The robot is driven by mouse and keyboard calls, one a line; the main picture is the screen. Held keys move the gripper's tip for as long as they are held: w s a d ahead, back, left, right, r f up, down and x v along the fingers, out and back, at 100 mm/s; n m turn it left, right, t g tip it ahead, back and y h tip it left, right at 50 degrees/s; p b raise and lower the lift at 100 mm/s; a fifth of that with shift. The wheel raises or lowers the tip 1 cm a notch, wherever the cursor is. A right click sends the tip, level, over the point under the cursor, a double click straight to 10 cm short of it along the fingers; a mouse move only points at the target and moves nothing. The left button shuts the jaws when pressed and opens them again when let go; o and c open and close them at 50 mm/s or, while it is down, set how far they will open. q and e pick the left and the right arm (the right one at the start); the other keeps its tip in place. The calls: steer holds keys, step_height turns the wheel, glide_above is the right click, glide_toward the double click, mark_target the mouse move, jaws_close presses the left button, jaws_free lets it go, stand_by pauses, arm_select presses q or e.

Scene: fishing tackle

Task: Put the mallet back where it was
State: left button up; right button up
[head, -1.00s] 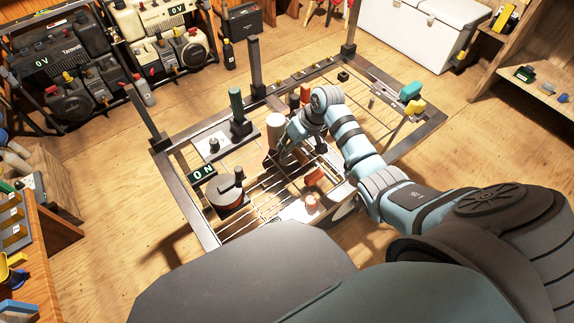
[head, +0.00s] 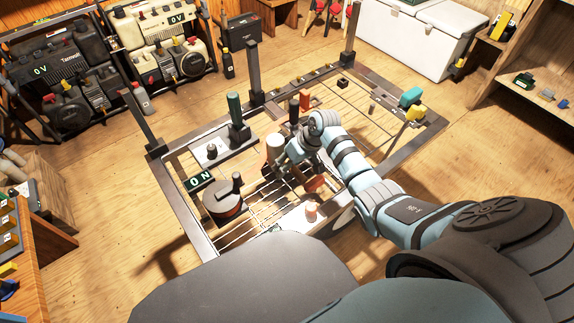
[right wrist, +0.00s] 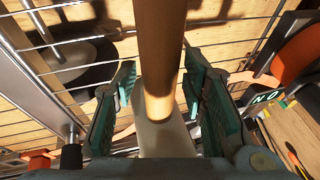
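The mallet shows in the head view as a pale, thick upright cylinder (head: 274,148) over the wire-rack part of the metal-framed bench (head: 178,205). In the right wrist view its brown wooden shaft (right wrist: 160,50) runs down between the fingers, with a paler part below. The mallet's lower end and any contact with the rack are hidden. My left gripper is not in view.
A green-handled tool (head: 236,118) stands behind the mallet on the left. A black handle (head: 294,108) rises close behind.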

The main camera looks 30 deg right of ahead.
steer(key=shift+r, duration=0.25)
steer(key=p+v, duration=0.5)
steer(key=v, duration=0.6)
steer(key=shift+r+p, duration=0.35)
steer(key=shift+r, duration=0.05)
steer(key=shift+d, duration=0.1)
